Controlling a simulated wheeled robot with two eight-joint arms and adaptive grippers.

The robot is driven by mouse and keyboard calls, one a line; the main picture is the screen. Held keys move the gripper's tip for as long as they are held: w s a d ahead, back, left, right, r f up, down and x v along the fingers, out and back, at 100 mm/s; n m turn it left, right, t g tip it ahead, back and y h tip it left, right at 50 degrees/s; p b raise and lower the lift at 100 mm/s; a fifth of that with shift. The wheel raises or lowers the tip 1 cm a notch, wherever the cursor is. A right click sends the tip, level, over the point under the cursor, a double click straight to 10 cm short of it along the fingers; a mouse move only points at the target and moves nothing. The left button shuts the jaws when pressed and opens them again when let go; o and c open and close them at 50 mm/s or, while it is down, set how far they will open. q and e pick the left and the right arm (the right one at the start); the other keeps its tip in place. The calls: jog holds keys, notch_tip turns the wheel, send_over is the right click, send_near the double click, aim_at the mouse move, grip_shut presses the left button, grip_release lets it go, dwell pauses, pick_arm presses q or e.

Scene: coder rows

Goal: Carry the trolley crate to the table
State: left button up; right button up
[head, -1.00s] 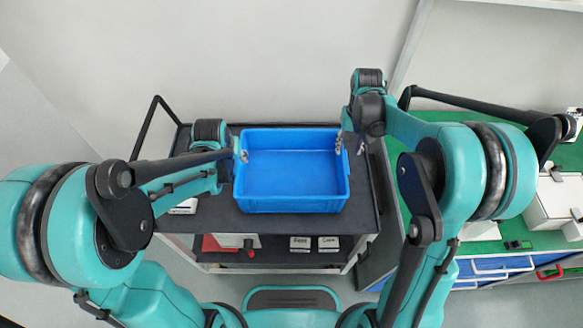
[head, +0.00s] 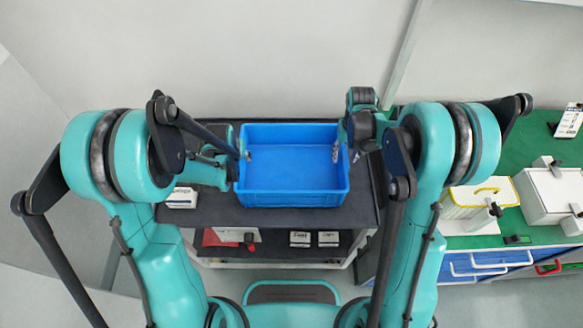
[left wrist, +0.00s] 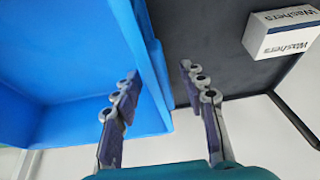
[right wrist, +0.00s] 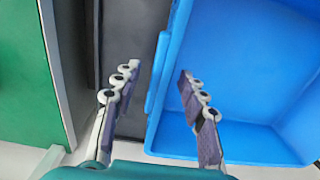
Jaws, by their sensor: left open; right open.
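The blue crate (head: 290,165) stands empty and level on the dark top of the trolley (head: 215,212). My left gripper (left wrist: 160,72) is open at the crate's left wall. In the left wrist view one finger is over the crate's inside and the other is outside the wall. My right gripper (right wrist: 157,70) is open at the right wall, one finger outside and one over the inside. I cannot tell whether any finger touches the crate. In the head view my arms partly hide both grippers. The table with a green top (head: 545,150) is at the right.
A white box marked Washers (left wrist: 282,32) lies on the trolley, left of the crate. Small boxes stand on the lower shelf. A yellow-edged white container (head: 480,198) and a white case (head: 545,190) stand on the table. A pale wall rises behind the trolley.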

pick_arm(q)
jog(key=shift+w+f, duration=0.1)
jog(key=shift+f, duration=0.15)
pick_arm(e)
jog(key=shift+f, duration=0.25)
pick_arm(q)
grip_shut()
pick_arm(e)
grip_shut()
pick_arm(q)
jog(key=shift+r, duration=0.1)
pick_arm(e)
jog(key=shift+r, duration=0.1)
